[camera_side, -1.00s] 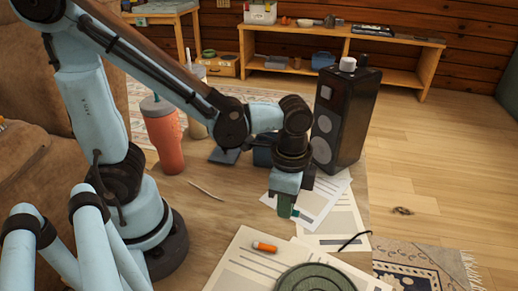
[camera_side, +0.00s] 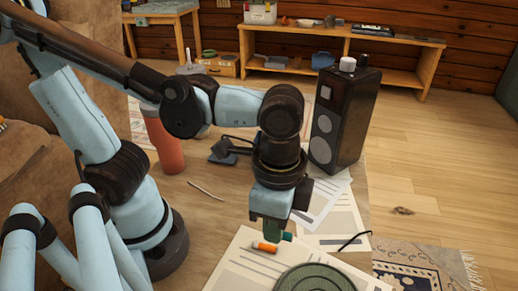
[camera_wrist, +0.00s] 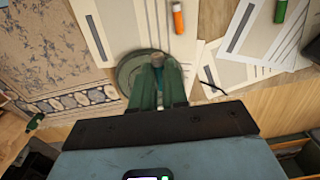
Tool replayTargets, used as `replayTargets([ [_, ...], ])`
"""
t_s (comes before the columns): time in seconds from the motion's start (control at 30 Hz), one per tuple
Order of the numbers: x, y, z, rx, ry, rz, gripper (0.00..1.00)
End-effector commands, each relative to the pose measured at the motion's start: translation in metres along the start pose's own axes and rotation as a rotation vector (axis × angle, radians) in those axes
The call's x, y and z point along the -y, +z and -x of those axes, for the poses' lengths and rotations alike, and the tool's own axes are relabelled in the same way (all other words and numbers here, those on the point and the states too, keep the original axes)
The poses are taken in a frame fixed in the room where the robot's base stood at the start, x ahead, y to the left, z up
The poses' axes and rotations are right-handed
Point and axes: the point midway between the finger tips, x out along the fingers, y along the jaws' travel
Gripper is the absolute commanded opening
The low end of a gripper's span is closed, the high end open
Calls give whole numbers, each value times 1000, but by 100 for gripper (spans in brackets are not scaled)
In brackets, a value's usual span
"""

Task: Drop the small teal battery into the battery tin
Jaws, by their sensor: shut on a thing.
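My gripper (camera_side: 272,232) points down above the papers, to the upper left of the round green battery tin (camera_side: 318,280) in the side view. It is shut on the small teal battery (camera_side: 287,237), which is mostly hidden by the fingers. The tin (camera_wrist: 130,70) lies below the fingers there, partly covered. The battery is held above the surface, apart from the tin in the side view.
An orange battery (camera_side: 264,247) lies on the papers near the tin. A green battery (camera_wrist: 281,11) lies on the papers in the wrist view. A black speaker (camera_side: 343,118) and a coral tumbler (camera_side: 164,140) stand behind. A thin black item (camera_side: 355,239) lies at right.

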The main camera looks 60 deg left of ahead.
Motion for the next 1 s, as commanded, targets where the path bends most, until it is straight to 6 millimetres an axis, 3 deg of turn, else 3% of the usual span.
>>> replayTargets([
  [0.17, 5, -1, 1, 0, 0, 4, 0],
  [0.37, 42, -8, 7, 0, 0, 12, 0],
  [0.67, 142, 1, 19, 0, 0, 14, 0],
  [1.0, 249, 56, 26, 0, 0, 13, 0],
])
